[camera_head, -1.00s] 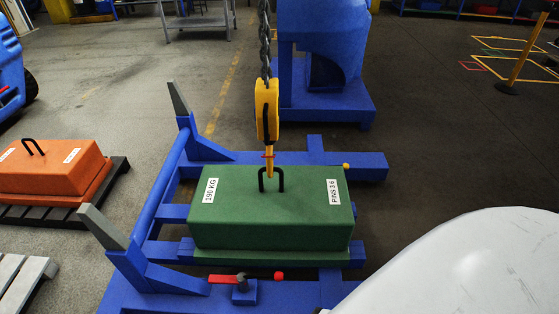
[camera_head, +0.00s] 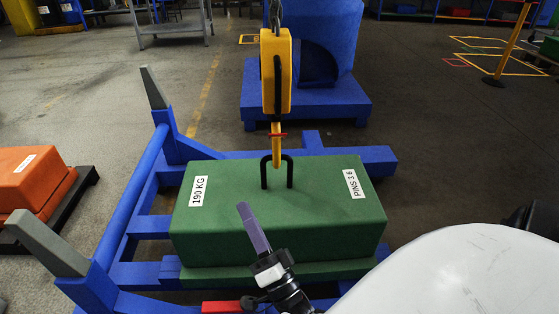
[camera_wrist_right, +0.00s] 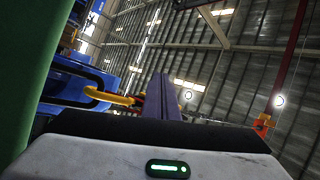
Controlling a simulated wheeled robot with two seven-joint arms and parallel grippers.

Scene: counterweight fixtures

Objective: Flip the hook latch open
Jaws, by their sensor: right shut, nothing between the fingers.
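A yellow hook block (camera_head: 276,72) hangs on a chain above the green weight (camera_head: 277,222). Its hook (camera_head: 277,148) reaches down to the black handle (camera_head: 264,172) on the weight; I cannot tell how far it passes through. A small red latch (camera_head: 277,135) crosses the hook. My right gripper (camera_head: 246,212) is shut and empty, in front of the weight's front face and below the handle, apart from the latch. In the right wrist view the shut fingers (camera_wrist_right: 163,96) point up the frame, with the yellow hook (camera_wrist_right: 108,97) left of them. My left gripper is out of view.
A blue frame (camera_head: 123,205) with grey-tipped posts surrounds the weight. A red lever (camera_head: 222,307) is cut off at the bottom edge. An orange weight (camera_head: 28,175) lies at left. A blue machine (camera_head: 305,95) stands behind. The floor at right is open.

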